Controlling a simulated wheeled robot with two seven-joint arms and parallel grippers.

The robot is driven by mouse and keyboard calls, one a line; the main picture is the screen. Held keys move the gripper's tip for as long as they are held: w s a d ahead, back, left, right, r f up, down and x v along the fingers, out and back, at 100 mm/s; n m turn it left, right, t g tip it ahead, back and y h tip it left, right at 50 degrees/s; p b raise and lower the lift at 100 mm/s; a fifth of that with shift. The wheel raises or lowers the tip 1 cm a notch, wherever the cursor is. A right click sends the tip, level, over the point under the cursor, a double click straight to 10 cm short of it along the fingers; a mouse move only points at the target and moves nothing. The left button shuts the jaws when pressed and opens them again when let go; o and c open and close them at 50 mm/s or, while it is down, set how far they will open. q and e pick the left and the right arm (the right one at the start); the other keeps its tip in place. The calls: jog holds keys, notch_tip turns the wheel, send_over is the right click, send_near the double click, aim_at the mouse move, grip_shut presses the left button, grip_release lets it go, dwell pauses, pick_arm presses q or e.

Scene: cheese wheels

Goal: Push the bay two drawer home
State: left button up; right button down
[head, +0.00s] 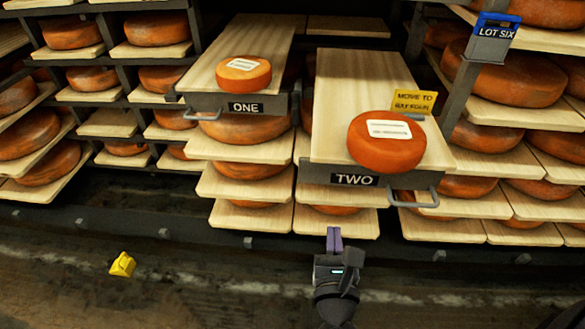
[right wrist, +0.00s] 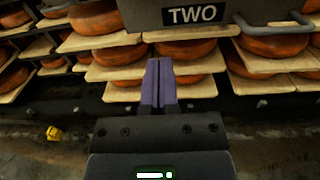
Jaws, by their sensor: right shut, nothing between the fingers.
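The bay two drawer (head: 365,85) is pulled out toward me, a pale wooden board with a dark front labelled TWO (head: 354,180). A grey handle (head: 414,202) is at the right of its front. An orange cheese wheel (head: 372,150) with a white label sits near its front edge. My right gripper (head: 334,236) is shut and empty, below and in front of the drawer front, apart from it. In the right wrist view its purple fingers (right wrist: 160,82) are together, just below the TWO front (right wrist: 190,15). My left gripper is not in view.
Drawer ONE (head: 243,65) is also out at the left, with a smaller cheese (head: 243,76) on it. A yellow tag (head: 413,101) stands on drawer two's right side. A blue LOT SIX tag (head: 495,30) hangs at right. A yellow object (head: 122,264) lies on the floor.

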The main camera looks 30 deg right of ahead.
aim_at(334, 174)
jog(key=shift+g+h, duration=0.3)
jog(key=b+x, duration=0.1)
jog(key=x, duration=0.3)
jog(key=b+x, duration=0.2)
jog(key=x, duration=0.2)
jog(key=b+x, duration=0.1)
jog(key=x, duration=0.4)
jog(key=shift+d+f, duration=0.1)
jog(key=shift+f, duration=0.25)
jog(key=shift+w+d+r+b, duration=0.2)
jog(key=shift+w+b, duration=0.1)
jog(key=shift+w, duration=0.1)
